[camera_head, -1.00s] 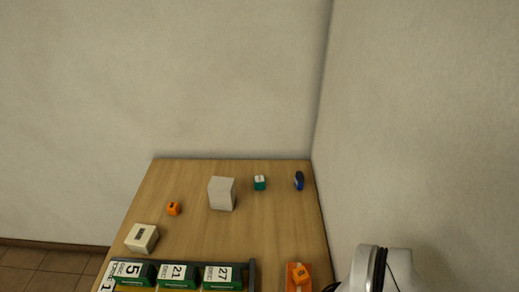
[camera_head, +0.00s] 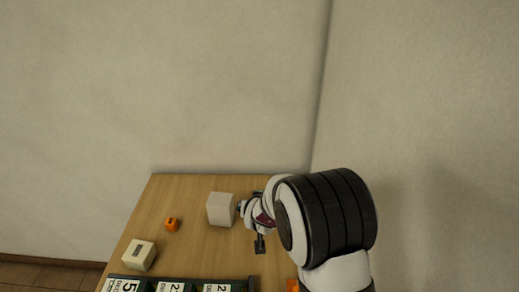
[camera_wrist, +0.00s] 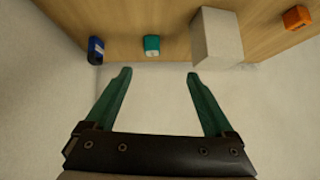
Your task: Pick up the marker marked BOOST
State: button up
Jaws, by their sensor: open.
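Small block-like pieces stand on the wooden table; their lettering is too small to read, so I cannot tell which is BOOST. In the head view my arm hides the blue piece and most or all of the teal one.
A plain white block (camera_wrist: 217,38) stands close to the teal piece, and close to my gripper in the head view. A cream box (camera_head: 139,254) is at left. A wall borders the right.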

jog(key=shift+t+h, duration=0.4)
jog(key=shift+t, duration=0.2)
jog(key=x, duration=1.3)
jog(key=shift+f, duration=0.3)
jog(key=x, duration=0.6)
jog(key=shift+w+d+r, duration=0.1)
jog(key=shift+w+d, duration=0.1)
grip_shut()
